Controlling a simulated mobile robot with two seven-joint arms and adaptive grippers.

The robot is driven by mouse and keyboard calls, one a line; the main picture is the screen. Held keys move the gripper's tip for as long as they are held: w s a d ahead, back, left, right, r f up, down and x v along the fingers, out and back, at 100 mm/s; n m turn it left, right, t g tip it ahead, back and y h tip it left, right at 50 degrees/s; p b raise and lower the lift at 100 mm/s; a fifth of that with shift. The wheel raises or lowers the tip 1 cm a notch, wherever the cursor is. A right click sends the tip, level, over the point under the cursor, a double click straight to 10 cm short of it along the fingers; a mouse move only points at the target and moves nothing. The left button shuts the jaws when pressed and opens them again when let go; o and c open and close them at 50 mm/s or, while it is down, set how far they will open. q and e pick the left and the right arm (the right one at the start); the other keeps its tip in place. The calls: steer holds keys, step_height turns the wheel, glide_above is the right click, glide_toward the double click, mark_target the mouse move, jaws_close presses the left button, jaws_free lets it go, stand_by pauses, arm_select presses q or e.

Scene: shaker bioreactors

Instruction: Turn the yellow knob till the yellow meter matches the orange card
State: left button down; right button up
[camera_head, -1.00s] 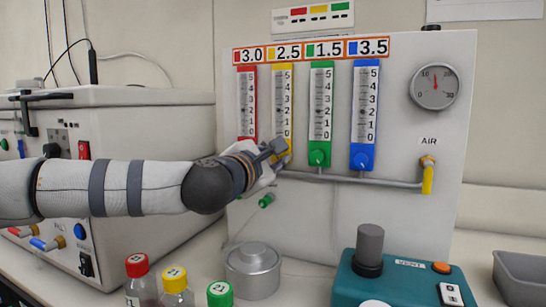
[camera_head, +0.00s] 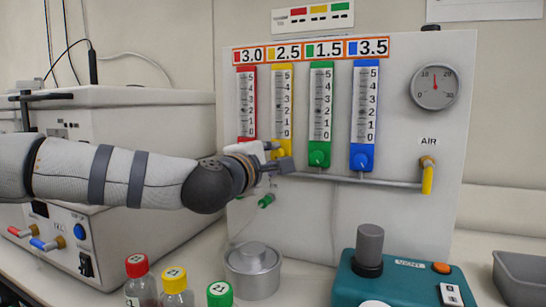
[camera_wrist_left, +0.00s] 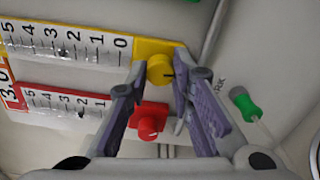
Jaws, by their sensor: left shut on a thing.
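The yellow meter (camera_head: 281,95) stands on the white panel, second from the left. Its dark float looks to be between 2 and 3, near the middle. The orange card (camera_head: 284,52) above it reads 2.5 beside a yellow square. My left gripper (camera_head: 280,155) is shut on the yellow knob (camera_head: 278,147) at the meter's foot. My right gripper is not in view.
The red knob (camera_wrist_left: 151,121) lies close below the yellow one, between the finger bodies in the wrist view. Green (camera_head: 319,159) and blue (camera_head: 361,160) knobs stand to the right. A pipe (camera_head: 350,180) runs below them. Capped bottles (camera_head: 174,285) and a metal pot (camera_head: 252,270) stand in front.

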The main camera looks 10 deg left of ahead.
arm_select(q)
steer(key=shift+m, duration=0.9)
steer(key=c, duration=1.7)
jaws_free()
steer(key=s, duration=0.4)
steer(key=s+a, duration=0.1)
steer(key=s, duration=0.3)
steer(key=s+a, duration=0.1)
steer(key=s, duration=0.2)
steer(key=shift+s+a, duration=0.2)
steer(key=shift+s, duration=0.2)
